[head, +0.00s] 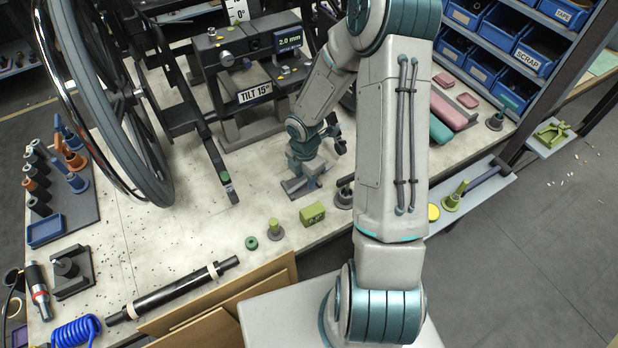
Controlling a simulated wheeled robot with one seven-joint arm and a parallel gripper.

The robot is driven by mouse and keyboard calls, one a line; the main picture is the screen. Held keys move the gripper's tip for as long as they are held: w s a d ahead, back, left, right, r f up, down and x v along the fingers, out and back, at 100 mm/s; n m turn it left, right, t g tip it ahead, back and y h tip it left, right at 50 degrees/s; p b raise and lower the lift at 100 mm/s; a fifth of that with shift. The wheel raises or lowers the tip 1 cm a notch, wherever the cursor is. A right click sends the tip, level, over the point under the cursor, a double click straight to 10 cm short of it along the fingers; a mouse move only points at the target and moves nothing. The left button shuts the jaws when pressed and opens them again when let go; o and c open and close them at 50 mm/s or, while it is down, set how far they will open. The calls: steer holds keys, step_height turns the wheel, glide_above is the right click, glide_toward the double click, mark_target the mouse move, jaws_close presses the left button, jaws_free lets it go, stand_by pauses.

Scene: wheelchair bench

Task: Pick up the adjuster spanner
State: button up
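No tool in the head view can be identified for certain as the adjuster spanner. A dark ring-shaped piece (344,198) lies on the bench, partly hidden behind my upper arm. A long dark bar (488,174) lies on the shelf at the right. My gripper (303,185) points down close to the bench top, left of the ring-shaped piece and above the green block. Its fingers are small here, and I cannot tell how far apart they are or whether anything is between them.
A wheelchair wheel (112,110) and the TILT 15° fixture (256,92) stand behind and left of my gripper. A green block (312,214), a green knob (276,229) and a black tube (175,290) lie nearer. Blue bins (540,48) stand at right. The bench's left middle is mostly clear.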

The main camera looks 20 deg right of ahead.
mark_target(305, 180)
jaws_close()
step_height(305, 180, up, 10)
steer(key=shift+p, duration=0.3)
stand_by(0.3)
